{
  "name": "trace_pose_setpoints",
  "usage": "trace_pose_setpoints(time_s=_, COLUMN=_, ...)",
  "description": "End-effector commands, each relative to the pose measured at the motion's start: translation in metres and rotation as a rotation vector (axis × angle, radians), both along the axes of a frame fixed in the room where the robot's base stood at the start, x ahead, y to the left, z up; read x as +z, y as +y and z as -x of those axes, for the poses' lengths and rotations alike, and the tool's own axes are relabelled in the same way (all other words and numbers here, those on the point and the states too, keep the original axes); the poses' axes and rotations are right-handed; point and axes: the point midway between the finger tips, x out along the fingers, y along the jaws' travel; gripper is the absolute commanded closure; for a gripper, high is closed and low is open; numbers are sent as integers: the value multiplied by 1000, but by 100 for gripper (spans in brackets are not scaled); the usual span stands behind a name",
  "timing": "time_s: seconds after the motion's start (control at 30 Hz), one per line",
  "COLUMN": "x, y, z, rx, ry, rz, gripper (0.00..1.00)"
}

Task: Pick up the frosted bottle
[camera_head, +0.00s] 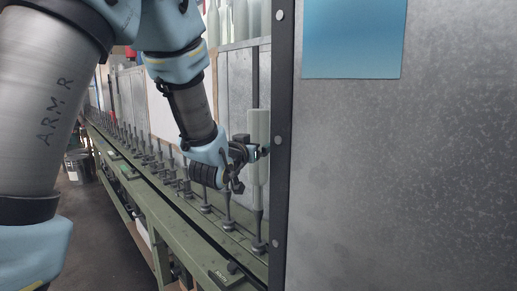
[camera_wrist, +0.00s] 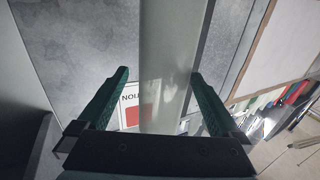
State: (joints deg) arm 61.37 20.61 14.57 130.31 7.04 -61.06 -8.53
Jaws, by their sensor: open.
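The frosted bottle (camera_head: 259,135) is a pale, slim, translucent cylinder standing upright on a spindle of the green rail, close beside the dark metal post. In the wrist view the bottle (camera_wrist: 168,55) runs down between the two green fingers of my gripper (camera_wrist: 158,73). The right finger is close to its edge, and a wider gap shows at the left finger. In the head view my gripper (camera_head: 262,150) is at the bottle's middle height, open. Whether a finger touches the glass I cannot tell.
A grey panel with a dark riveted post (camera_head: 281,150) stands just right of the bottle. A row of bare spindles (camera_head: 160,160) runs back along the green rail (camera_head: 185,215). Several pale bottles (camera_head: 240,18) stand behind at the top. A sign (camera_wrist: 133,110) shows behind the fingers.

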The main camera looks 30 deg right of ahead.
Motion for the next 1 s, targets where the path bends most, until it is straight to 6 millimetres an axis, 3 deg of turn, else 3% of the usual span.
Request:
trace_pose_setpoints(time_s=0.3, x=2, y=-31, z=-28, rx=0, ry=0, rz=-2, gripper=0)
trace_pose_setpoints(time_s=0.6, x=1, y=-35, z=-31, rx=0, ry=0, rz=0, gripper=0)
trace_pose_setpoints(time_s=1.0, x=1, y=-34, z=-31, rx=0, ry=0, rz=0, gripper=44)
